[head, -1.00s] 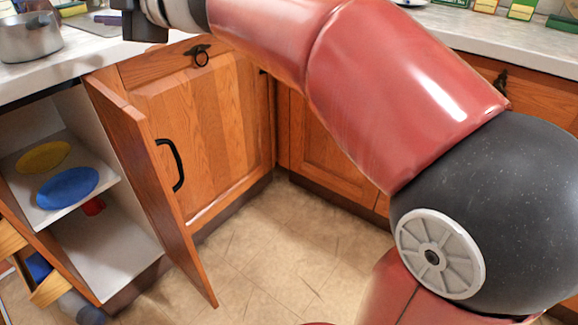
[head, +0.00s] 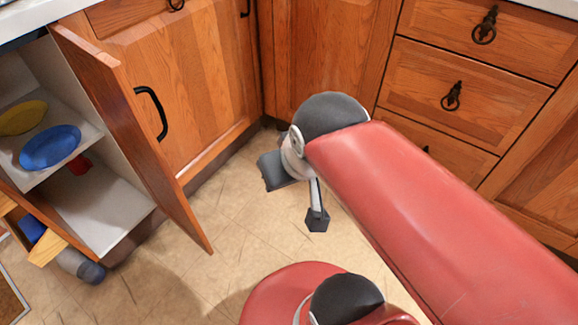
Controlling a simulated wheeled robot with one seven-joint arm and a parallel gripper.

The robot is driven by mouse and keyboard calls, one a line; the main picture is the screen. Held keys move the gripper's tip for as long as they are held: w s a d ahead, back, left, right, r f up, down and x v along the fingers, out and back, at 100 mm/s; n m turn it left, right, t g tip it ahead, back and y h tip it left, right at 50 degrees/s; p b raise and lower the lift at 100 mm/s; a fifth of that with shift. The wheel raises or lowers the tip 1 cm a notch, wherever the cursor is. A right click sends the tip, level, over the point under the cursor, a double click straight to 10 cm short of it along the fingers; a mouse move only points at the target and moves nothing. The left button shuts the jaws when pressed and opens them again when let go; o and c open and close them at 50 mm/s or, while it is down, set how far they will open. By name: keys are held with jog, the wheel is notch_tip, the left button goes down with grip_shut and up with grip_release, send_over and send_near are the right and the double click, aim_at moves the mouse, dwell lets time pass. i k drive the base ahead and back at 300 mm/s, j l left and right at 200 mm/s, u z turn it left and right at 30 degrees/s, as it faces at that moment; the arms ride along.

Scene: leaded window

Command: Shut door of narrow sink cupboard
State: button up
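The cupboard at the left has a narrow wooden door (head: 135,135) that stands wide open, swung out over the floor. Its white interior (head: 95,205) shows, with shelves inside. A black bar handle (head: 152,112) shows just right of the open door's edge; I cannot tell for sure which door carries it. My gripper (head: 300,197) is low over the floor, right of the open door and apart from it. One finger with a dark tip shows.
A yellow plate (head: 22,117), a blue plate (head: 50,147) and a red object (head: 80,165) are in the cupboard. Drawers (head: 465,92) line the right side. Tiled floor (head: 190,265) is clear between the door and my arm. Counter edges run along the top.

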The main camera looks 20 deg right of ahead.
aim_at(106, 81)
jog(key=u, duration=0.6)
jog(key=k+l+u, duration=0.1)
jog(key=l+u, duration=0.15)
jog(key=l, duration=0.15)
jog(key=k+l+u, duration=0.1)
jog(key=l+u, duration=0.15)
jog(key=k+l+u, duration=0.2)
jog(key=l, duration=0.3)
jog(key=k+l+u, duration=0.1)
jog(key=l+u, duration=0.15)
jog(key=l, duration=0.1)
